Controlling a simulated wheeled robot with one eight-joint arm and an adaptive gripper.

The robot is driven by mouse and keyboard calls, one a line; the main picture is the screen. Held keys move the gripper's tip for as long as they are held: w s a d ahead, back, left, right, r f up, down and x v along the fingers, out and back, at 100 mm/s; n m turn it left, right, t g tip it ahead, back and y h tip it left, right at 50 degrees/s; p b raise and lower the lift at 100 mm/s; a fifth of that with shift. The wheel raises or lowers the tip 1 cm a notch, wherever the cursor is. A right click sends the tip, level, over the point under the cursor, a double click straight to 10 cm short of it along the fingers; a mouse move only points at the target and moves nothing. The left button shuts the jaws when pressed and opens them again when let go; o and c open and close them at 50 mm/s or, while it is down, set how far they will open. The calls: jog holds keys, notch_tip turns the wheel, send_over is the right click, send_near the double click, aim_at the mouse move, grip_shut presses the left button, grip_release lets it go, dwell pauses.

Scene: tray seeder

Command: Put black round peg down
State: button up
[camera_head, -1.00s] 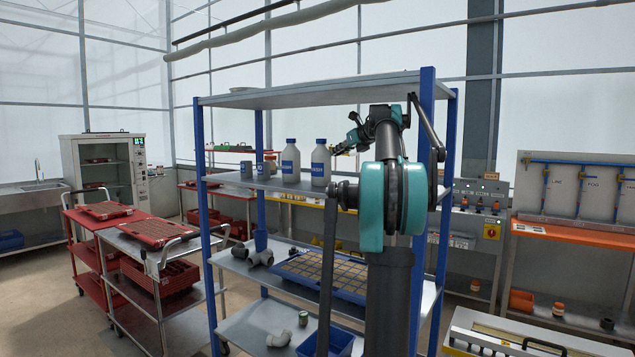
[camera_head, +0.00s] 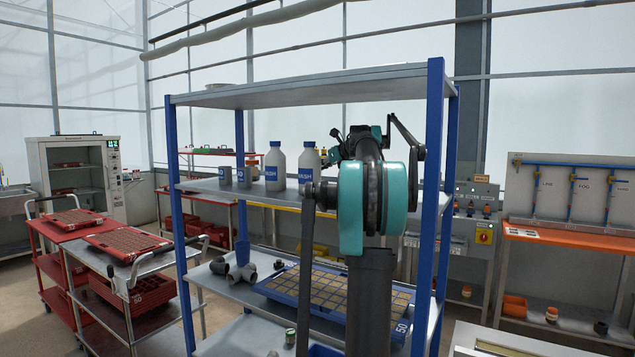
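My arm rises in front of the blue-posted shelf rack. My gripper (camera_head: 335,146) is small and dark in the head view, partly hidden by my own arm links, above the middle shelf and just right of the white bottles. Its fingers are too small and too covered to tell open from shut. I cannot make out a black round peg, in the gripper or elsewhere.
The rack's middle shelf (camera_head: 215,189) holds two white bottles (camera_head: 275,166) and grey cups (camera_head: 225,176). Below lie grey pipe fittings (camera_head: 243,272) and a blue-rimmed tray (camera_head: 280,291). Red carts (camera_head: 68,236) stand left; an orange bench (camera_head: 560,240) stands right.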

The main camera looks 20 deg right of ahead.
jog(key=shift+f, duration=2.5)
jog(key=shift+f, duration=0.15)
jog(key=o, duration=0.7)
jog(key=shift+o, duration=0.2)
jog(key=v, duration=1.2)
